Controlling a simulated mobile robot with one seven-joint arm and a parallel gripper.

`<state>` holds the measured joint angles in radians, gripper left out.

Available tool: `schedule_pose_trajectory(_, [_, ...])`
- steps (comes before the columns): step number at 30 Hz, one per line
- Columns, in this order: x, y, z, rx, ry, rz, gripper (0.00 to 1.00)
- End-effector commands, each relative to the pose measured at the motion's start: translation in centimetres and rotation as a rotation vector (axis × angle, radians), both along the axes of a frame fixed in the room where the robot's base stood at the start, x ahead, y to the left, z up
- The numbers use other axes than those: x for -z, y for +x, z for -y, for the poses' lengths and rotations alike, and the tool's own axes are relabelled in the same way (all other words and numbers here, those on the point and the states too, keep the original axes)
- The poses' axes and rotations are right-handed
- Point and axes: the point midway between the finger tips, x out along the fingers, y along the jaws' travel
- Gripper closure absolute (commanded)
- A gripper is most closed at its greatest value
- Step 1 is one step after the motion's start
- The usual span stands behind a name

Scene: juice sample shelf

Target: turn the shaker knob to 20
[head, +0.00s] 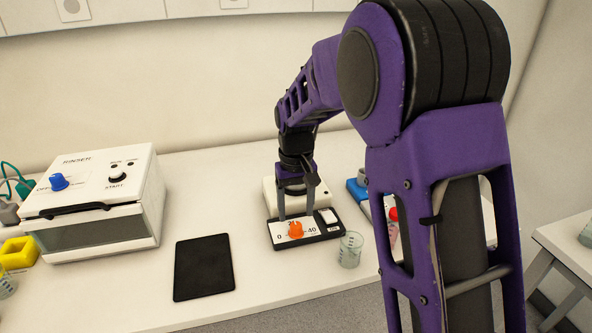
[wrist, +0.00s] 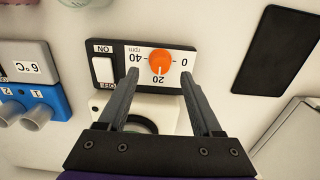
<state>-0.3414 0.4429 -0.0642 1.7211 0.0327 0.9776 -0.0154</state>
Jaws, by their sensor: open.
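The shaker (head: 275,196) stands on the bench, with a dark-framed front panel marked 0, 20 and 40. Its orange knob (head: 296,229) sits in the middle of the panel. The knob also shows in the wrist view (wrist: 161,60), where a pale mark on it appears to face the 20. My gripper (head: 296,215) is open, with its fingers pointing down over the panel. In the wrist view my gripper (wrist: 160,76) has one fingertip on each side of the knob, with gaps between. I cannot tell the fingertips' height exactly.
A white ON/OFF switch (wrist: 103,70) is beside the dial. A glass beaker (head: 350,250) stands close to the shaker's right front corner. A black pad (head: 204,267) and the rinser (head: 95,200) are to the left. A blue block (head: 357,188) is to the right.

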Motion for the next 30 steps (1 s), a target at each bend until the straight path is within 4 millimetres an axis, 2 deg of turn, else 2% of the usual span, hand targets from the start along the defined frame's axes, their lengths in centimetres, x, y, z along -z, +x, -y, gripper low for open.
schedule_pose_trajectory(1, [-1.5, 0.1, 0.0, 0.0, 0.001, 0.005, 0.33])
schedule_pose_trajectory(9, [-8.1, 0.0, 0.0, 0.001, 0.002, 0.004, 0.33])
schedule_pose_trajectory(15, [-11.6, 0.0, 0.0, 0.001, 0.001, 0.001, 0.33])
schedule_pose_trajectory(21, [-13.0, 0.0, 0.0, 0.001, 0.0, 0.0, 0.33])
schedule_pose_trajectory(30, [-13.1, 0.0, 0.0, 0.001, 0.0, -0.001, 0.33])
